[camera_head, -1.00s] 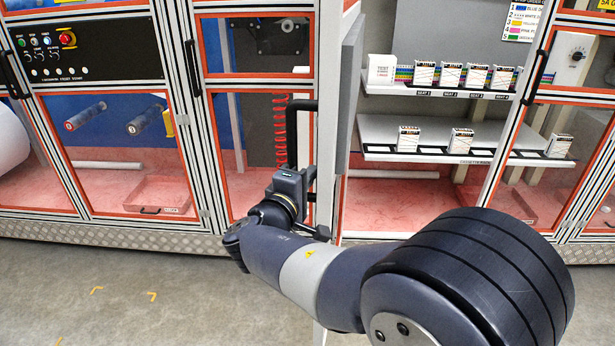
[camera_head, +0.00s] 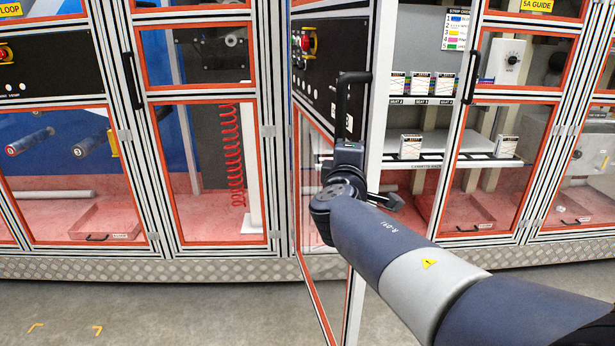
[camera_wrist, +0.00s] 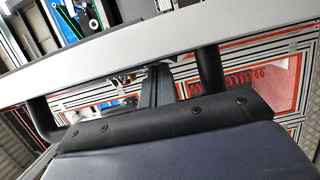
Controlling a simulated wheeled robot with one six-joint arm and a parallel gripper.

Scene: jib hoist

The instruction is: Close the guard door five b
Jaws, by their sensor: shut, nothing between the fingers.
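The guard door (camera_head: 312,150) stands open in the head view. It is hinged at its left side and its free edge (camera_head: 366,180) juts out toward me, in front of the shelf bay. It has orange-edged panels and a black bar handle (camera_head: 345,100) near the free edge. My gripper (camera_wrist: 160,80) is at the handle, shut with nothing held. In the wrist view the fingers reach toward the door's silver frame (camera_wrist: 110,55), between the posts of the handle (camera_wrist: 208,70). I cannot tell whether they touch. The fingertips are hidden in the head view.
Behind the door are shelves (camera_head: 425,158) with small white boxes. A closed glazed door (camera_head: 488,150) is to the right, with its own black handle (camera_head: 472,75). Closed panels with a red coiled hose (camera_head: 232,155) are to the left. The floor (camera_head: 180,300) at front left is clear.

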